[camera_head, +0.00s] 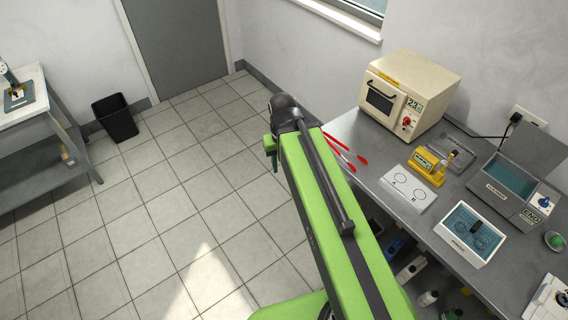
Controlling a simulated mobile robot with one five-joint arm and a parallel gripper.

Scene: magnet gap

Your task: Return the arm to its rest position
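My green arm (325,195) reaches up from the bottom of the view to a dark joint (285,112) near the middle. The arm is over the floor, along the left edge of the bench. Small green and dark parts at its far end, seemingly my gripper (275,160), show just below the joint. They are partly hidden by the arm. I cannot make out the fingers, whether they are open or shut, or anything held.
The grey bench (350,125) at right carries a cream oven (408,92), red-tipped tools (345,150), a white marked plate (408,188), a yellow device (430,165), a cleaner bath (508,185) and a white tray (472,235). A bin (116,118) stands left; the tiled floor is clear.

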